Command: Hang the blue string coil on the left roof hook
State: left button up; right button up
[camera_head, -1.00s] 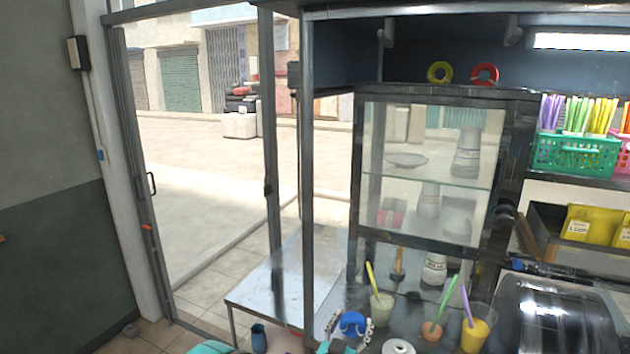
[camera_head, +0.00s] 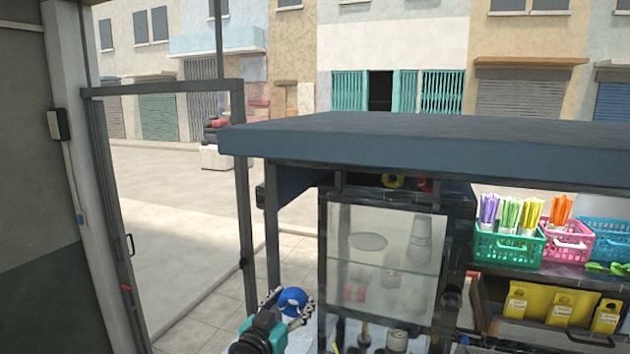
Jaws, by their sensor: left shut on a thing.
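My left gripper (camera_head: 289,306) is shut on the blue string coil (camera_head: 293,299) and holds it up in front of the cart, left of the glass cabinet and below the roof's front edge. The coil shows as a round blue shape between the two fingers. The cart's roof (camera_head: 420,136) is a dark blue-grey slab seen from above. The left roof hook is mostly or wholly hidden under the roof edge; I cannot make it out clearly. My right gripper is out of view.
The glass cabinet (camera_head: 385,250) stands right of my left gripper. A roof post (camera_head: 272,240) is close to the gripper. Straw baskets (camera_head: 508,246) stand at right.

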aim_at(333, 194)
pick_arm(q)
jog(key=s+d+r+m+g+h+p, duration=0.1)
jog(key=s+d+r+p, duration=0.15)
jog(key=r, duration=0.65)
jog(key=s+d+r+m+h+p, duration=0.1)
jog(key=s+r+p, duration=0.25)
jog(key=r, duration=0.55)
jog(key=s+d+r+m+g+h+p, duration=0.15)
jog(key=r+p, duration=0.25)
jog(key=r, duration=0.5)
jog(key=shift+n+t, duration=0.45)
jog(key=shift+w+a+f+b+x, duration=0.1)
jog(key=shift+a+b+x, duration=0.2)
jog(key=shift+x, duration=1.2)
jog(key=shift+w+a+f+b+x, duration=0.15)
jog(key=shift+b+x, duration=0.2)
jog(key=shift+x, duration=1.1)
jog(key=shift+w+a+f+b+x, duration=0.1)
jog(key=shift+a+b+x, duration=0.2)
jog(key=shift+x, duration=1.2)
jog(key=shift+w+d+f+b, duration=0.3)
jog(key=shift+w+f, duration=0.15)
jog(key=shift+w, duration=0.2)
jog(key=o, duration=1.2)
jog(key=shift+c, duration=0.2)
